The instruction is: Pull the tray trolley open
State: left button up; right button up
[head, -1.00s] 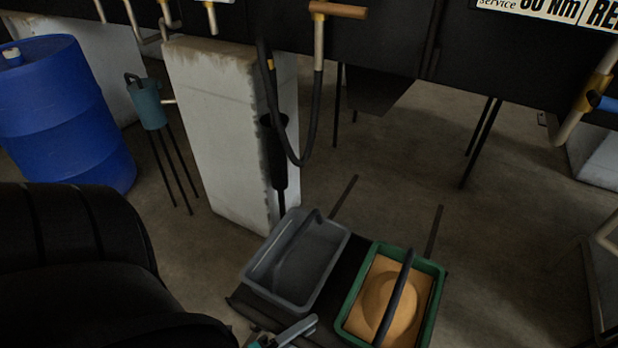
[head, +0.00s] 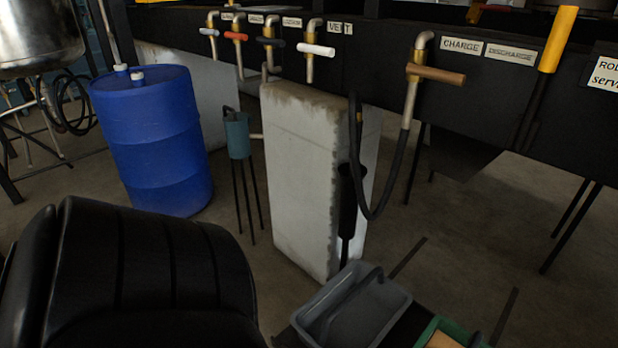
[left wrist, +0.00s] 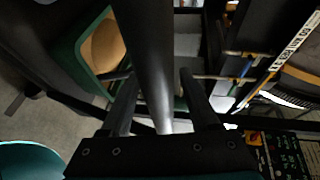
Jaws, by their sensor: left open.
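The tray trolley shows at the bottom of the head view. It carries a grey tray (head: 352,312) with a dark handle and, to the right, a green tray (head: 452,326) with tan contents, mostly cut off by the frame edge. In the left wrist view the green tray (left wrist: 68,50) is at upper left, holding a tan round thing. My left gripper (left wrist: 160,92) is open there, its two dark fingers on either side of a thick dark bar (left wrist: 152,45). I cannot tell whether they touch it or what the bar belongs to. My right gripper is out of view.
A pale pillar (head: 305,180) stands behind the trolley, with a black hose (head: 385,200) hanging beside it. A blue drum (head: 155,140) and a teal pot on thin legs (head: 238,135) stand left. Bare floor (head: 470,240) lies right of the pillar.

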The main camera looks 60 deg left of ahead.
pick_arm(q)
jog(key=p+v, duration=0.1)
jog(key=v, duration=1.4)
jog(key=shift+p, duration=0.4)
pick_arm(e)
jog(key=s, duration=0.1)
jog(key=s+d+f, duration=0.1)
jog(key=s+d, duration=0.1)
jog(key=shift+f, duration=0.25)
